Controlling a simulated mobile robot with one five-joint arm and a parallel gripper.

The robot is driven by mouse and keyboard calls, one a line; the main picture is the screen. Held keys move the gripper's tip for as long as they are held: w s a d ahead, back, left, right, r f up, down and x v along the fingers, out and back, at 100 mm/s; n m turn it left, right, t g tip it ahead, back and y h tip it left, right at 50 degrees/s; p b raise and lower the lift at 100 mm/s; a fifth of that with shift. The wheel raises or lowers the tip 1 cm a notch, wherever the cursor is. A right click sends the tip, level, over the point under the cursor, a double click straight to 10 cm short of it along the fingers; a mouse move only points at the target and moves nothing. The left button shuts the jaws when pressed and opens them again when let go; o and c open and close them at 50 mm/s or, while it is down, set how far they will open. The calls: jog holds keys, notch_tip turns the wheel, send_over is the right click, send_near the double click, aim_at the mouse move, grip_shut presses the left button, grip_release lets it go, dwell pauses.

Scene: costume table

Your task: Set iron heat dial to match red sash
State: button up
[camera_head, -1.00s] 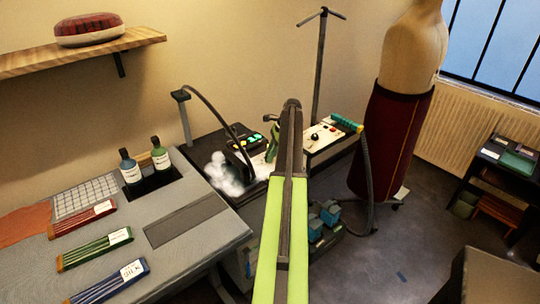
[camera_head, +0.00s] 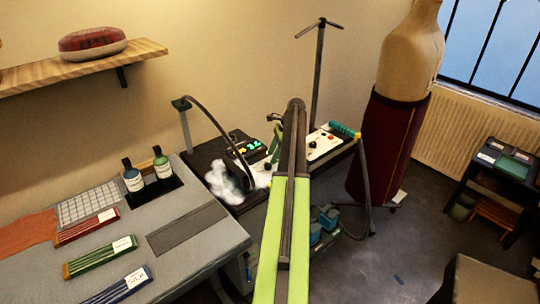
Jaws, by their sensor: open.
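The red sash (camera_head: 86,227) is a folded strip with a white label on the grey table at left. A green sash (camera_head: 99,257) and a blue sash (camera_head: 118,288) lie in front of it. The iron station (camera_head: 232,165) is a dark unit with glowing green lights and a white puff of steam beside it. A pale panel (camera_head: 324,144) with a red button and a dark knob (camera_head: 313,144) is right of my arm; I cannot tell which control is the heat dial. My gripper (camera_head: 276,138) is open near the station, largely hidden behind my green arm.
Two labelled bottles (camera_head: 133,177) stand in a dark tray on the table. A dress form in a dark red skirt (camera_head: 389,147) stands right of the panel. A hose (camera_head: 366,190) hangs between them.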

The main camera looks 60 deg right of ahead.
jog(key=p+v, duration=1)
jog(key=v, duration=0.2)
jog(key=shift+r, duration=0.3)
jog(key=w+a+f+n+g+b, duration=0.1)
jog(key=w+a+n, duration=0.4)
jog(key=a, duration=0.7)
jog(key=w+a+f+n+g+b, duration=0.1)
jog(key=w+a+f+n, duration=0.15)
jog(key=w+a, duration=0.75)
jog(key=w+a+f+n+g+b, duration=0.1)
jog(key=w+a+n, duration=0.3)
jog(key=a, duration=1.1)
jog(key=s+a+f+n+h+b, duration=0.1)
jog(key=a+n, duration=0.4)
jog(key=a, duration=0.7)
jog(key=s+a+f+n+h+b, duration=0.1)
jog(key=s+a+n, duration=0.2)
jog(key=a, duration=0.9)
jog(key=s+a+f+n+h+b, duration=0.1)
jog(key=s+a+n, duration=0.1)
jog(key=a+n, duration=0.6)
jog(key=shift+a+f, duration=0.2)
jog(key=shift+a, duration=2.2)
jog(key=shift+w+a, duration=0.1)
jog(key=shift+a, duration=0.05)
